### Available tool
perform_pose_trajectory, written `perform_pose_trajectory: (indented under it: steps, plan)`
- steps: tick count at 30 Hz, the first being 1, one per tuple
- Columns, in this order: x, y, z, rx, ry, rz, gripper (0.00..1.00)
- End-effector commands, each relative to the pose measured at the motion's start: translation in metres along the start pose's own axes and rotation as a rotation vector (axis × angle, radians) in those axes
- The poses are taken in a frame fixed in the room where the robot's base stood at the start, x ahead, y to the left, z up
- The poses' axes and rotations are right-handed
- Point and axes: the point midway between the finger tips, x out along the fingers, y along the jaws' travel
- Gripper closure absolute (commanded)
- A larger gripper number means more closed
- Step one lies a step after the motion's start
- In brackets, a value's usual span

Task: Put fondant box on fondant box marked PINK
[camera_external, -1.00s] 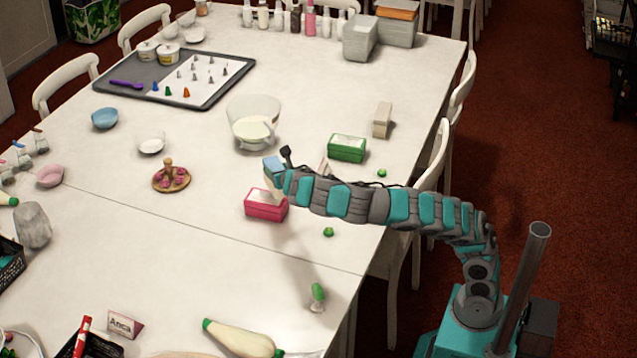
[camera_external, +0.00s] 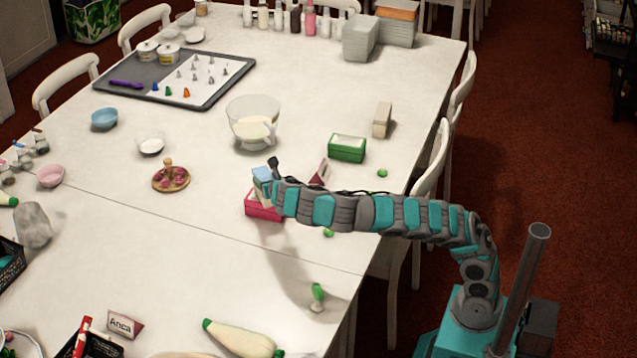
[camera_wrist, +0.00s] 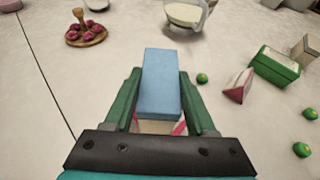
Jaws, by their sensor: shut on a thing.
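The fondant box in my grip is blue on top with a pale side (camera_external: 262,173); its blue face fills the middle of the wrist view (camera_wrist: 161,85). My gripper (camera_wrist: 160,76) is shut on it, one green finger along each long side. The pink fondant box (camera_external: 262,212) rests on the table directly below, its top mostly hidden by the held box and my gripper. In the wrist view a bit of its white and pink top (camera_wrist: 153,127) shows under the held box. I cannot tell whether the two boxes touch. Any PINK lettering is unreadable.
A green box (camera_external: 346,149), a pink-and-white name card (camera_external: 319,173) and a beige box (camera_external: 382,120) stand right of the pink box. A mixing jug (camera_external: 252,125) is behind it, and a wooden stand with pink pieces (camera_external: 171,179) is to the left.

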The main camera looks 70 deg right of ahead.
Motion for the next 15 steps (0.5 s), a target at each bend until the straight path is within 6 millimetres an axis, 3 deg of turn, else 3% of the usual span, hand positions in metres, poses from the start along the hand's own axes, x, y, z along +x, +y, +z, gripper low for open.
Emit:
perform_pose_trajectory:
  steps: [5,6,13,15]
  plan:
    - [0.0002,-0.0002,-0.0009,-0.001,-0.001,0.000,1.00]
    - [0.0005,0.0001,-0.0016,0.000,0.000,0.000,0.40]
    - [0.0004,0.0001,-0.0016,0.000,0.000,0.000,0.14]
    - [0.0004,0.0002,-0.0016,0.000,0.000,0.000,0.14]
